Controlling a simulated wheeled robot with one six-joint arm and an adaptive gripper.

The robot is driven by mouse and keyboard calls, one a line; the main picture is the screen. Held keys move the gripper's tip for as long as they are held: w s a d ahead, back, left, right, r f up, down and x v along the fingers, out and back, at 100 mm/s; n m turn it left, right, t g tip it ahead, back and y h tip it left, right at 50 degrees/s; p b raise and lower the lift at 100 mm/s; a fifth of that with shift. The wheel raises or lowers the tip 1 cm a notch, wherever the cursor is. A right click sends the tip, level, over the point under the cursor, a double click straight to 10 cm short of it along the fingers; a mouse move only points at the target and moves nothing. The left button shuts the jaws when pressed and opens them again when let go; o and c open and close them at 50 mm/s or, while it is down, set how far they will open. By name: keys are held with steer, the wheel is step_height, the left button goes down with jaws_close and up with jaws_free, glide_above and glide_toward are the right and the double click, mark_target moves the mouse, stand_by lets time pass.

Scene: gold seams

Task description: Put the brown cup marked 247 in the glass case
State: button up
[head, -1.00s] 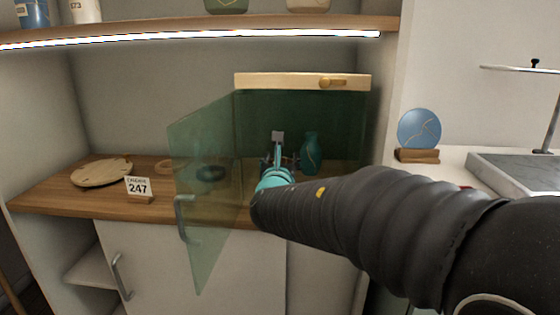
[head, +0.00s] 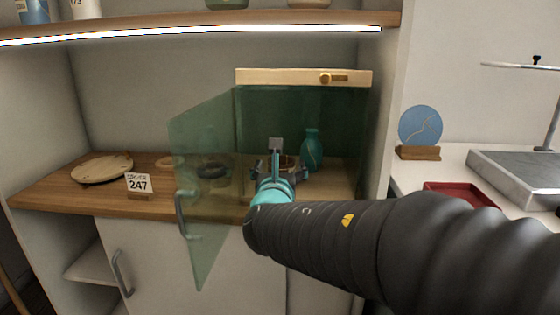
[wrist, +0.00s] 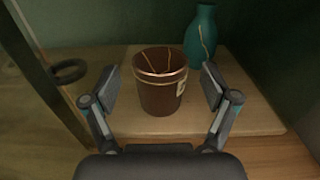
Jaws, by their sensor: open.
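The brown cup (wrist: 160,90) with gold seams stands upright on the pale floor board of the glass case, with a small light tag on its right side. My gripper (wrist: 157,85) is open, one finger on each side of the cup, with a gap at both sides. In the head view my gripper (head: 275,165) reaches into the case and hides most of the cup. The glass case (head: 303,78) has a wooden top, and its glass door (head: 205,190) stands open to the left.
A teal vase (wrist: 201,38) stands in the case, right of and behind the cup; it also shows in the head view (head: 312,150). A round wooden plate (head: 102,168) lies at left. A red tray (head: 460,192) is on the right counter.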

steer(key=shift+s, duration=2.75)
